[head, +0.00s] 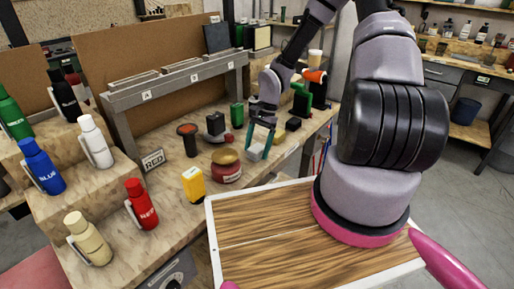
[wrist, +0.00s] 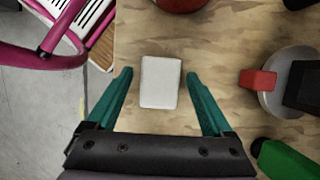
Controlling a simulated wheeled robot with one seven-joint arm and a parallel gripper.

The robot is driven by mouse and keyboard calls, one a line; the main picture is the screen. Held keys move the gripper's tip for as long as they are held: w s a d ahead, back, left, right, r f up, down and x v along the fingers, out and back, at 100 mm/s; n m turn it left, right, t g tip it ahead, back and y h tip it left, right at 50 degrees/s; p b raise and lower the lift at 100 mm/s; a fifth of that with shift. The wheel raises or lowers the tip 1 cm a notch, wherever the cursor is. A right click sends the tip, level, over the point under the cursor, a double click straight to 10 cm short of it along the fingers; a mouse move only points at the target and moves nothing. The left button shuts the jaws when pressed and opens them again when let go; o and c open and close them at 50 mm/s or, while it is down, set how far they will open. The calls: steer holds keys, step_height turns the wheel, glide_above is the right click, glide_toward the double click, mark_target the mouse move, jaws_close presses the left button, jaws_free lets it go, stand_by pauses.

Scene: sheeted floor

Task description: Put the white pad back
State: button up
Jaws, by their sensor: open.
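The white pad (wrist: 160,82) lies on the wooden bench top, centred between my fingers in the wrist view, with a gap on each side. In the head view a pale piece of the pad (head: 255,152) shows beside the fingers, partly hidden by them. My gripper (wrist: 159,73) has teal fingers and is open around the pad, not touching it. In the head view my gripper (head: 262,141) reaches down close to the bench top, near its front edge.
A red jar (head: 226,167) and a yellow box (head: 193,185) stand left of my gripper. Coloured bottles (head: 141,204) stand at left. A green object (wrist: 286,160) and a round grey item with a red block (wrist: 268,92) lie to the right in the wrist view.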

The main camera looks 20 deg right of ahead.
steer(key=v, duration=1.2)
steer(key=shift+r, duration=0.25)
steer(key=s+r+n+t, duration=0.2)
steer(key=s+r, duration=0.3)
steer(key=r, duration=0.5)
steer(key=s+d+r+n+t+h, duration=0.1)
steer(key=s+r+t, duration=0.3)
steer(key=r, duration=0.7)
steer(key=s+d+r+n+t, duration=0.1)
steer(key=s+r+n+t, duration=0.2)
steer(key=s+r, duration=0.5)
step_height(320, 180, up, 3)
steer(key=shift+s+r+n+t, duration=0.2)
steer(key=shift+n+t, duration=0.1)
steer(key=shift+n, duration=0.1)
steer(key=shift+h, duration=0.3)
